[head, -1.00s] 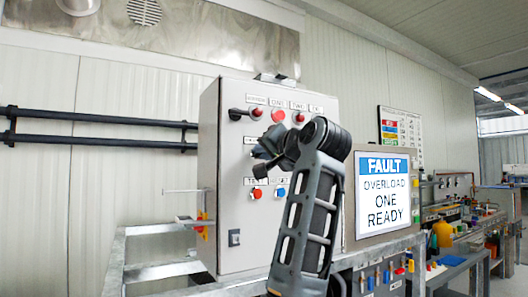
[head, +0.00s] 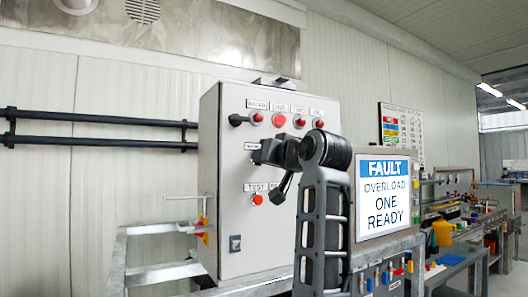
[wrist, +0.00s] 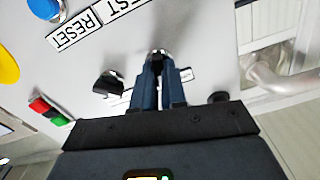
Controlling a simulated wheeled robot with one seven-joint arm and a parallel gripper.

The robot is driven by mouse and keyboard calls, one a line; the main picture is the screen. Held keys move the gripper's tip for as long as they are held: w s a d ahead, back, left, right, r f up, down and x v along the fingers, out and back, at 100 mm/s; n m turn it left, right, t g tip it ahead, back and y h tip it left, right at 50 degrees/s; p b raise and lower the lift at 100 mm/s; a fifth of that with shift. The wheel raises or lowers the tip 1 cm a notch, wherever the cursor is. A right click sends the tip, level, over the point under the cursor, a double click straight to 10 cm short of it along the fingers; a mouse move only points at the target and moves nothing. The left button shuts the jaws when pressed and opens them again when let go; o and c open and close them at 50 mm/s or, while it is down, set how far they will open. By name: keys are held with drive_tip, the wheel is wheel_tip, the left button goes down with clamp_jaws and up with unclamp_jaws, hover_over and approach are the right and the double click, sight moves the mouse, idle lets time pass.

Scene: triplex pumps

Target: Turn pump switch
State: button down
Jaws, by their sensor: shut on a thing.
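The grey pump control cabinet (head: 222,215) stands ahead, its front facing right of my view. My gripper (head: 260,156) is at mid-height on that front, above the TEST row. In the wrist view my gripper's dark blue fingers (wrist: 162,72) are shut on a small black switch knob (wrist: 158,54) on the panel. Most of the knob is hidden between the fingers, so its setting cannot be read. A second black knob (wrist: 107,84) sits beside the fingers, apart from them. A label behind the fingers is mostly covered.
The cabinet's top row holds a black knob (head: 237,119) and several red lamps. A red button (head: 257,198) sits below my gripper. The wrist view shows a blue button (wrist: 45,9) by RESET. A screen (head: 385,193) reads FAULT, OVERLOAD, ONE, READY.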

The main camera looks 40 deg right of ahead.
drive_tip(key=n+p, duration=0.3)
drive_tip(key=n, duration=0.8)
drive_tip(key=shift+a, duration=0.2)
drive_tip(key=shift+f+n, duration=0.1)
drive_tip(key=shift+n, duration=0.2)
drive_tip(key=c, duration=1.2)
unclamp_jaws()
drive_tip(key=shift+b+v, duration=0.6)
drive_tip(key=shift+v, duration=3.25)
